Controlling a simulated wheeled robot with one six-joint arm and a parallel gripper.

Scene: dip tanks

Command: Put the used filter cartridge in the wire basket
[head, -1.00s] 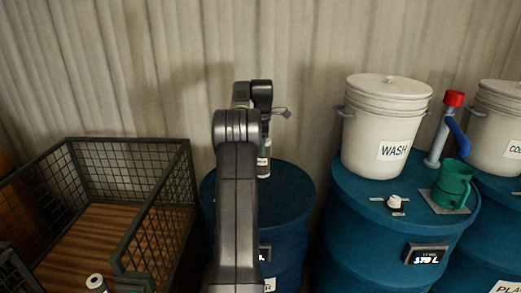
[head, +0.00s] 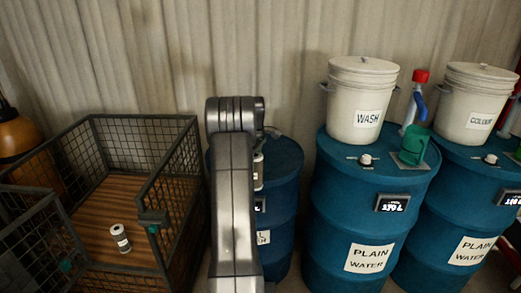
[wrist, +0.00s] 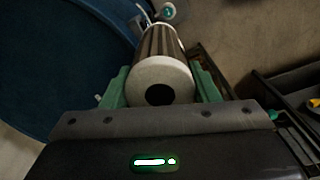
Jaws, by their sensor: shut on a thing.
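A cartridge with a pleated brown-grey body and a white, holed end cap (wrist: 165,72) is held between the green fingers of my gripper (wrist: 160,88). In the head view my arm hides most of my gripper. A slim strip of the held cartridge (head: 258,172) shows beside the arm, in front of a blue drum. The wire basket (head: 175,172) stands left of my arm, with dark mesh walls and a brown slatted floor. The held cartridge is outside it, to its right. A small white cylinder with a dark band (head: 121,239) stands on the basket floor.
The blue drum (head: 285,165) stands close behind my arm. An orange rounded object (head: 18,135) is behind the basket at left.

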